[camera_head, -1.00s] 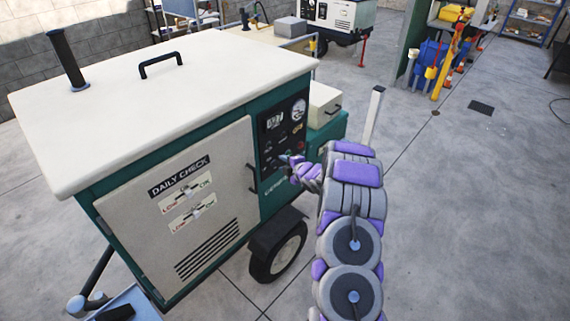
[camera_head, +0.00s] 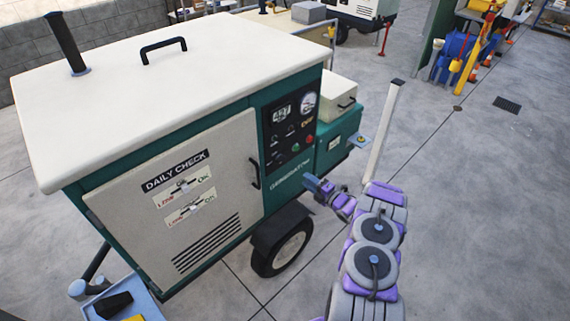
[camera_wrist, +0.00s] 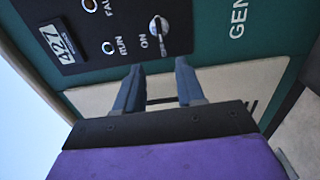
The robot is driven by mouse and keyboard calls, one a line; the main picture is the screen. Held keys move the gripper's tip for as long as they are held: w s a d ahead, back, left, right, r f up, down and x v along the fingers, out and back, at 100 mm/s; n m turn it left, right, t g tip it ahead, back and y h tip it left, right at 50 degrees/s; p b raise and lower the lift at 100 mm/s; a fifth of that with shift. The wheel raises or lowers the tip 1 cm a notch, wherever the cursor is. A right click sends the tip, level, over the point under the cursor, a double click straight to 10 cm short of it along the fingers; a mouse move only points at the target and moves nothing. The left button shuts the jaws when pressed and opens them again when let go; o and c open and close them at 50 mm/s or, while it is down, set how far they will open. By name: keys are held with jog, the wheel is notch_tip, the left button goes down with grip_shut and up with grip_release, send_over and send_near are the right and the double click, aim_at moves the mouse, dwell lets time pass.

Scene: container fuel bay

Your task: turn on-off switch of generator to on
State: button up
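The generator is a green and cream cabinet (camera_head: 215,165) with a black control panel (camera_head: 289,122) at its right end. In the wrist view the panel (camera_wrist: 85,55) is turned sideways. Its silver on-off switch (camera_wrist: 158,27) sits near the panel edge beside the word ON. I cannot tell its exact setting. My gripper (camera_head: 309,180) is below and in front of the panel in the head view. In the wrist view my gripper (camera_wrist: 159,70) has its two blue fingers apart, with nothing between them. The switch is beyond the fingertips, not touched.
A cream door (camera_head: 180,195) with a black handle is left of the panel. A wheel (camera_head: 283,248) is below. A white post (camera_head: 383,133) stands right of the cabinet, close to my arm. Open concrete floor (camera_head: 470,210) lies to the right.

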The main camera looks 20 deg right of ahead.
jog(key=b, duration=0.1)
send_near(284, 160)
jog(key=b+x, duration=0.1)
jog(key=x, duration=0.7)
jog(key=shift+w+a+f+b, duration=0.15)
jog(key=shift+w+b, duration=0.1)
jog(key=shift+b, duration=0.15)
jog(key=shift+a, duration=0.1)
jog(key=shift+a, duration=0.2)
jog(key=c, duration=0.3)
jog(key=shift+d, duration=0.15)
grip_shut()
